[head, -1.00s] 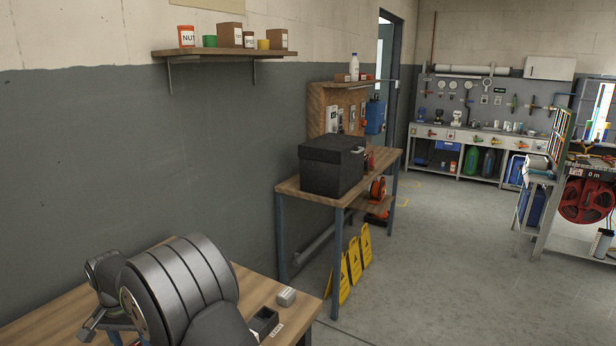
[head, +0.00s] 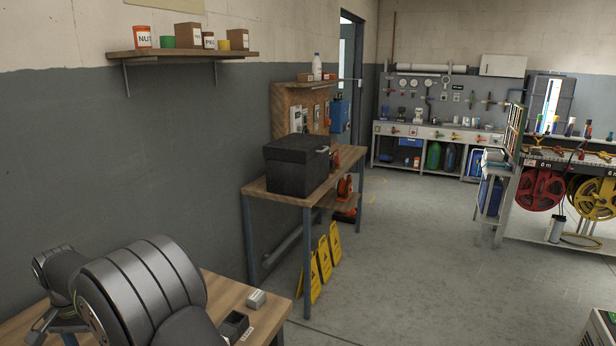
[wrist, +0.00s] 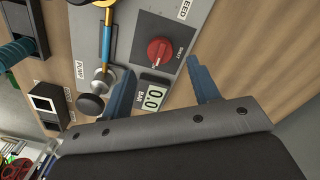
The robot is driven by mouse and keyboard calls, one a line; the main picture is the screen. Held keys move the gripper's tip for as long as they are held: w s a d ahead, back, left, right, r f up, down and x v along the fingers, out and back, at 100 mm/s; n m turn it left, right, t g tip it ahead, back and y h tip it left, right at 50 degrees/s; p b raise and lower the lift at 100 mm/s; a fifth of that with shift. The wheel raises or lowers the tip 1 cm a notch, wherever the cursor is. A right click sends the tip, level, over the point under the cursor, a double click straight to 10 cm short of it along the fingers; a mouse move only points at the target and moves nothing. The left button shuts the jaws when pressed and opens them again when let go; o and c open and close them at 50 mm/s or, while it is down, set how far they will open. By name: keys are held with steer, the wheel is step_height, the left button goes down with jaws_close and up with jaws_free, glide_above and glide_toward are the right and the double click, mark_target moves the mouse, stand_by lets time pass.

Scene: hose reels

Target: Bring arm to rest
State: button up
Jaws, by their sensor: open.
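My arm (head: 145,285) is folded low at the lower left of the head view, over the wooden bench (head: 225,290). In the wrist view my gripper (wrist: 160,68) is open, its two blue-grey fingers apart with nothing between them. The fingers reach over a grey panel with a red knob (wrist: 159,51) marked with labels. A small gauge display reading 0.0 (wrist: 154,98) lies close to the left finger. I cannot tell whether the fingers touch the panel. In the head view I cannot make out the fingertips.
A black box (head: 296,165) stands on a wooden table beyond the bench. Yellow floor signs (head: 322,262) lean by that table. On the right stands a rack with a red hose reel (head: 538,190) and a yellow one (head: 596,196). The middle floor is clear.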

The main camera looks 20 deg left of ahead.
step_height(320, 180, up, 12)
step_height(320, 180, down, 17)
steer(key=shift+f, duration=0.4)
steer(key=n, duration=0.8)
steer(key=shift+n, duration=0.4)
steer(key=n, duration=0.3)
steer(key=shift+n, duration=0.4)
steer(key=shift+w+n, duration=0.1)
steer(key=shift+n, duration=2.1)
